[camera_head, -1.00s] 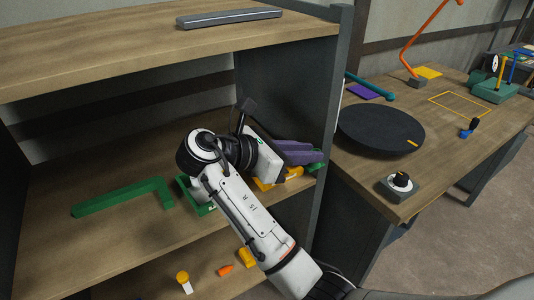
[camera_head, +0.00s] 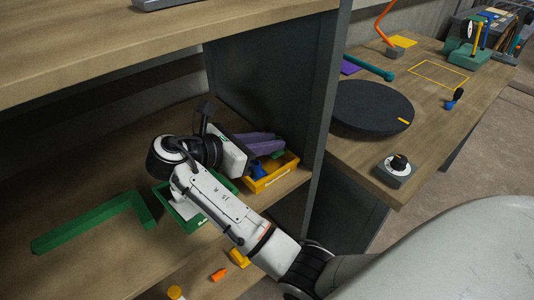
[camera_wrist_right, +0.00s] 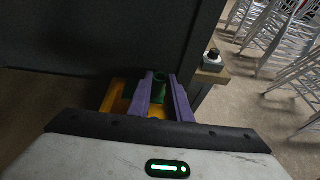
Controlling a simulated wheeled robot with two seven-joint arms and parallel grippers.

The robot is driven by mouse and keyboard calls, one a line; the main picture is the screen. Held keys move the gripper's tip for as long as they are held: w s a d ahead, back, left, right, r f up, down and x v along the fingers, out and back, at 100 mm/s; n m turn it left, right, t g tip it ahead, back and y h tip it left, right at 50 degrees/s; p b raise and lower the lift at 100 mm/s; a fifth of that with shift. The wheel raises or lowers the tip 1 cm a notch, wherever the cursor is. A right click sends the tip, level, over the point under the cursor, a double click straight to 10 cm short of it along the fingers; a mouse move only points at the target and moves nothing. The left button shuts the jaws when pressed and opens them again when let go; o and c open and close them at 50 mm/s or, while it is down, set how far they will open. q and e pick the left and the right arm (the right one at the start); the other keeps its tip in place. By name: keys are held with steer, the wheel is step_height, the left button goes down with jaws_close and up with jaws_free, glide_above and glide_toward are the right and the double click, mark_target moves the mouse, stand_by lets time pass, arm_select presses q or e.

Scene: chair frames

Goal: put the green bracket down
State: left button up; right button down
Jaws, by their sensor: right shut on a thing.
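My right gripper (camera_head: 280,139), with purple fingers, is over the yellow bin (camera_head: 272,182) on the middle shelf. In the right wrist view the fingers (camera_wrist_right: 161,84) are closed around a small green part, the green bracket (camera_wrist_right: 159,76). Only its end shows between the fingertips, so its full shape is hidden. In the head view a bit of green (camera_head: 277,155) shows just below the fingers. I cannot tell whether it touches the bin. A long green L-shaped piece (camera_head: 95,224) lies flat on the shelf at left. My left gripper is not in view.
A green bin (camera_head: 184,218) stands left of the yellow one, partly behind my arm. A blue part (camera_head: 257,169) is in the yellow bin. The shelf's dark side panel (camera_head: 318,120) stands close to the right. Beyond it a workbench holds a black turntable (camera_head: 372,108) and a knob box (camera_head: 396,170).

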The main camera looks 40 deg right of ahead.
mark_target(274, 153)
steer(key=shift+f, duration=1.8)
steer(key=c, duration=1.6)
jaws_free()
steer(key=shift+c, duration=0.2)
steer(key=v, duration=0.7)
steer(key=shift+a+r, duration=0.15)
steer(key=shift+a, duration=0.15)
